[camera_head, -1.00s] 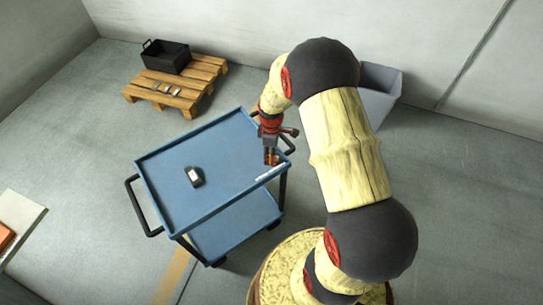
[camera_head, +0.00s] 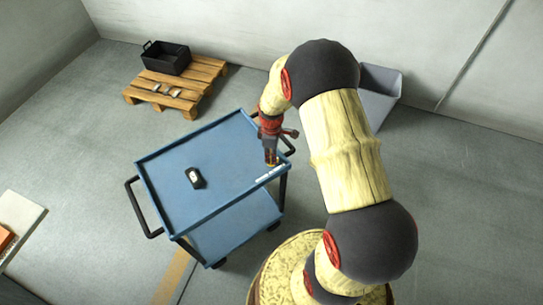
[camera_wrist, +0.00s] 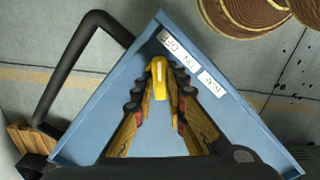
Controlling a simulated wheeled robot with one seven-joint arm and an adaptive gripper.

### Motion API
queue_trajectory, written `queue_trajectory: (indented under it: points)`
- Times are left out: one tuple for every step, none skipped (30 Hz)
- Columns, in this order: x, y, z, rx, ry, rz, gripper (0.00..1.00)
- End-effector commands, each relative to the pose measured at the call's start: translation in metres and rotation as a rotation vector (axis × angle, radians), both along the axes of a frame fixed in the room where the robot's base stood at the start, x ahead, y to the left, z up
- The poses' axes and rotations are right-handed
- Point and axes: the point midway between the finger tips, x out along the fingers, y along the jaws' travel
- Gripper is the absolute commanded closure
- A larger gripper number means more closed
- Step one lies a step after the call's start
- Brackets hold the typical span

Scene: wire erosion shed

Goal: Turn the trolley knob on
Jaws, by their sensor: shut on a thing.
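The blue trolley (camera_head: 215,155) stands left of my arm in the head view. A yellow knob (camera_wrist: 158,75) shows in the wrist view near a corner of its top, beside white labels (camera_wrist: 190,64) along the edge. My gripper (camera_wrist: 160,92) is shut on the knob, one finger at each side. In the head view my gripper (camera_head: 271,160) points down at the trolley's right-hand corner and largely hides the knob. The knob's pointing direction against the labels is unclear.
A small black device with a pale face (camera_head: 195,177) lies on the trolley top. Behind stand a wooden pallet (camera_head: 190,92) with a black crate (camera_head: 165,56), and a grey bin (camera_head: 384,85). Trolley handles (camera_head: 140,207) stick out. Floor left of the trolley is clear.

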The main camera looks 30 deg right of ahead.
Motion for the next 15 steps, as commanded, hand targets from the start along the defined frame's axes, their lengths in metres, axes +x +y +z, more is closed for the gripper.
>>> queue_trajectory:
  points:
    - [0.0001,-0.0001,0.0001,0.0,0.0,-0.001,1.0]
    - [0.0001,-0.0001,0.0002,0.0,0.0,-0.003,1.0]
    - [0.0001,-0.0001,0.0003,0.0,0.0,-0.006,1.0]
    - [0.0001,-0.0001,0.0004,0.0,0.0,-0.01,1.0]
    - [0.0001,-0.0001,0.0005,0.0,0.0,-0.015,1.0]
    - [0.0001,-0.0001,0.0006,0.0,0.0,-0.024,1.0]
    - [0.0001,-0.0001,0.0007,0.0,0.0,-0.032,1.0]
    - [0.0,0.0,0.0008,0.0,0.0,-0.042,1.0]
    - [-0.0001,0.0,0.001,0.001,0.001,-0.058,1.0]
    - [-0.0001,0.0,0.0011,0.0,0.001,-0.072,1.0]
    - [-0.0001,0.0,0.0013,0.0,0.001,-0.089,1.0]
    - [-0.0001,0.0,0.0016,0.0,0.001,-0.112,1.0]
    - [-0.0001,0.0,0.0019,0.0,0.001,-0.131,1.0]
    - [-0.0001,0.0,0.002,0.001,0.001,-0.154,1.0]
    - [-0.0002,0.0001,0.002,0.001,0.001,-0.184,1.0]
